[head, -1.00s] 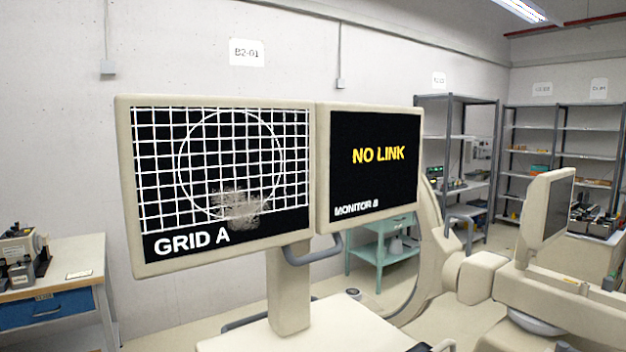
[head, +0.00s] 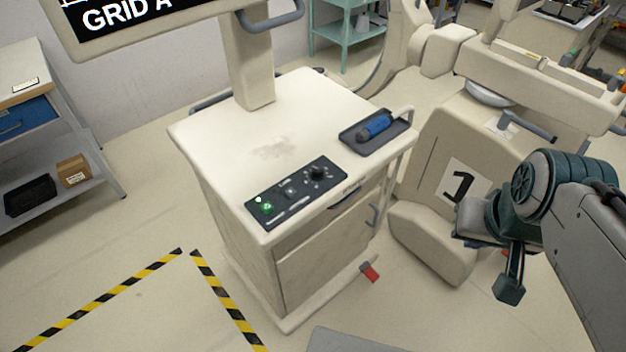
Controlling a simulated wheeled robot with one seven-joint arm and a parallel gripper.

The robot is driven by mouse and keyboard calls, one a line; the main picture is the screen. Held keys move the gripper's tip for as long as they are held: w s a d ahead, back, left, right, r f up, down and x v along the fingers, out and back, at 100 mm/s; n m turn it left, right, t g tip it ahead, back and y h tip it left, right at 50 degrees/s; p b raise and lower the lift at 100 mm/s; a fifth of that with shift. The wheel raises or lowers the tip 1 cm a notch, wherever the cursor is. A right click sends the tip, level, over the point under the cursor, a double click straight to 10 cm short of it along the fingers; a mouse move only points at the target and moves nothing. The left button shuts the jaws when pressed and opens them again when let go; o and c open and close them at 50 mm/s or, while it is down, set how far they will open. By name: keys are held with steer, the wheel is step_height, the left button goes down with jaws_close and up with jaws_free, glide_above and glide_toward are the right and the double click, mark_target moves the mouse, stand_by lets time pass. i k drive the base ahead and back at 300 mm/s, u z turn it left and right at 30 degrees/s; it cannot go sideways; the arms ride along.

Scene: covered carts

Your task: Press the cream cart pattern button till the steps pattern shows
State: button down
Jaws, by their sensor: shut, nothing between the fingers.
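The cream cart (head: 225,125) stands in the middle of the head view. A dark control panel (head: 312,199) lies on the front edge of its top. The panel has a green-lit button (head: 267,207) at left, a grey square button (head: 290,190) in the middle and a black knob (head: 318,173) at right. I cannot read which is the pattern button. The cart's left monitor (head: 130,22) is mostly cut off, with only the "GRID A" label and a sliver of grid showing. My gripper (head: 507,290) is shut and empty, pointing down to the right of the cart, apart from it.
A blue handheld tool (head: 375,127) lies in a dark tray (head: 356,146) on the cart's right side. Yellow-black floor tape (head: 225,300) and open floor lie front left.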

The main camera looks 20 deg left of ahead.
mark_target(291, 193)
steer(key=z, duration=1.25)
steer(key=k, duration=1)
steer(key=u, duration=0.85)
steer(key=i, duration=0.5)
steer(key=u, duration=0.05)
